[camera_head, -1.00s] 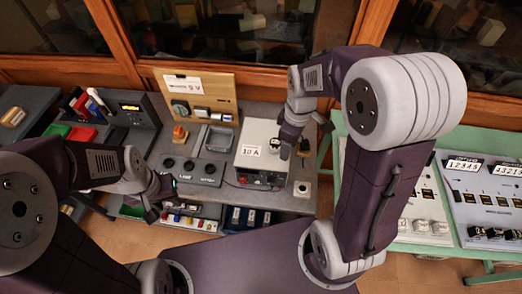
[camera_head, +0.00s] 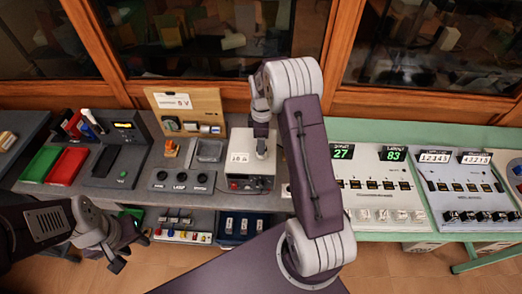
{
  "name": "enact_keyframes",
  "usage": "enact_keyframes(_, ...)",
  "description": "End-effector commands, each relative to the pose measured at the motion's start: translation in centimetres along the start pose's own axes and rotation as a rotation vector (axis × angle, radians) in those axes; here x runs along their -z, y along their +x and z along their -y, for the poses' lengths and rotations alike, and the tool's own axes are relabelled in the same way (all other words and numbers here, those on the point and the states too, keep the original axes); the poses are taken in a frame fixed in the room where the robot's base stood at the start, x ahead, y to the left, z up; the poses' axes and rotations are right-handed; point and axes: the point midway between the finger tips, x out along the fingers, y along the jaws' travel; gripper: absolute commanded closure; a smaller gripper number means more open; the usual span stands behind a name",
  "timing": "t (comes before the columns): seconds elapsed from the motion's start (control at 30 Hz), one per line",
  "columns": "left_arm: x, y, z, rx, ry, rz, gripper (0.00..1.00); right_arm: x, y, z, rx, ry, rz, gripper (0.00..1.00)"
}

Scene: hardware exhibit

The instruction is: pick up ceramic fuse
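I cannot pick out a ceramic fuse for certain. A white box (camera_head: 240,168) with a "10 A" label stands on the grey bench, right of its middle. My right gripper (camera_head: 262,142) is over the box's top, seen from behind and above. A small pale grey piece shows at its tip; I cannot tell whether it is a fuse or part of the gripper. Its fingers are too small and dark to read. My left gripper (camera_head: 130,252) is in front of the bench at lower left, its two fingers apart with nothing between them.
Red (camera_head: 68,165) and green (camera_head: 40,164) bins are at far left.

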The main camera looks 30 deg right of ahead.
Motion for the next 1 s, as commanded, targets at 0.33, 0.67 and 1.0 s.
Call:
enact_keyframes(0.33,0.2,-1.7,0.0,0.000,0.000,0.000,0.64,0.1,4.6,0.0,0.002,0.000,0.001,0.39)
enact_keyframes(0.67,0.2,-1.6,0.0,0.000,0.000,0.000,0.64,0.1,4.6,0.0,0.002,0.000,0.000,0.87)
enact_keyframes(1.0,0.2,-1.5,0.0,0.000,0.000,0.000,0.64,0.1,4.4,0.0,0.001,0.000,0.000,1.00)
